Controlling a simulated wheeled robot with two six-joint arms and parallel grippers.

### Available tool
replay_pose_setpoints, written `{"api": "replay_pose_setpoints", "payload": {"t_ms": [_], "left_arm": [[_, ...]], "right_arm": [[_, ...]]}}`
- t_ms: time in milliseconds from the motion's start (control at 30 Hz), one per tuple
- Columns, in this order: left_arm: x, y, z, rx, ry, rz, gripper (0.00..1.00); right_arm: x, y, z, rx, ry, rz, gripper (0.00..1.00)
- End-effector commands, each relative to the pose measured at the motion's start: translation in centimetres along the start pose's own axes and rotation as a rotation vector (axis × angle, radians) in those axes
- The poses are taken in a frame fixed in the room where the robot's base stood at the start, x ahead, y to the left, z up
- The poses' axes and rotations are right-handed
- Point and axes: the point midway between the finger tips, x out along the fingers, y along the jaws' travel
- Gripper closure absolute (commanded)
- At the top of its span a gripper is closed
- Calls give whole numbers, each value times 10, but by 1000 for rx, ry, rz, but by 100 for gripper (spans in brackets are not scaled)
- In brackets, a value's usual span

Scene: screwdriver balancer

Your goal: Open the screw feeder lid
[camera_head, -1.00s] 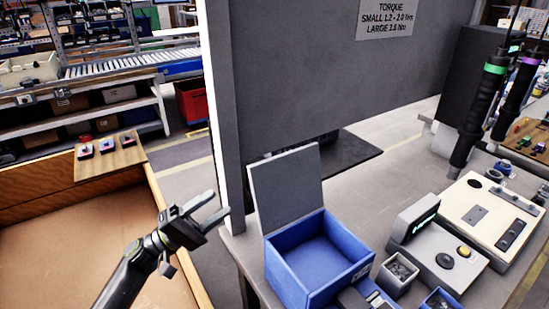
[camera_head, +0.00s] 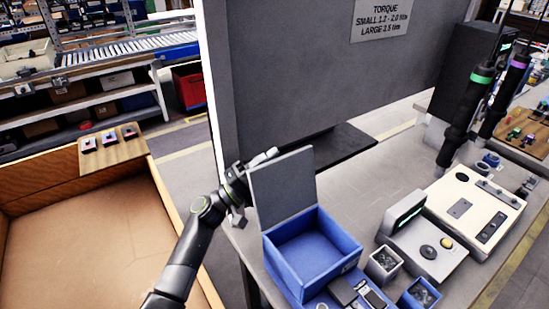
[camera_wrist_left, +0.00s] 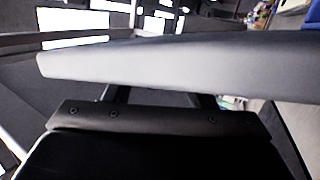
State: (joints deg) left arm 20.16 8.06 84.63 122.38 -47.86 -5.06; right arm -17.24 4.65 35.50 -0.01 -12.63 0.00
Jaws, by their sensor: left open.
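A blue open-topped box (camera_head: 314,240) stands at the near left corner of the grey workbench. A flat grey lid (camera_head: 283,186) stands raised and nearly upright along its left rear edge. No other hinged lid is clear to me, so I take this for the screw feeder lid. My left gripper (camera_head: 258,162) is open behind and left of the lid, near its upper edge. The lid hides part of the gripper, and I cannot tell if they touch. In the left wrist view a broad pale grey surface (camera_wrist_left: 190,65) crosses close before the camera. My right gripper is out of view.
A tall grey panel (camera_head: 310,80) rises behind the box, close to my left gripper. A grey unit with a green display (camera_head: 428,245), small screw bins (camera_head: 384,264) and a cream device (camera_head: 475,208) stand to the right. A cardboard-coloured bin (camera_head: 90,230) lies left.

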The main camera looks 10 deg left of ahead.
Motion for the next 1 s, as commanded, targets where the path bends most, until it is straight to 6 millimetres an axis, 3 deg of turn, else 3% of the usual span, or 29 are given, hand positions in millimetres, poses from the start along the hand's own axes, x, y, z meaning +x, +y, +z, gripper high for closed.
{"api": "replay_pose_setpoints", "payload": {"t_ms": [333, 700, 1000], "left_arm": [[4, 0, 0, 1, 0, 0, 50], [4, -1, 0, 0, 0, -1, 98], [3, -3, 4, 30, -16, -6, 100]], "right_arm": [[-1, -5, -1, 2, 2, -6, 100], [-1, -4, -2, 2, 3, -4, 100], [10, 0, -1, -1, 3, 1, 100]]}}
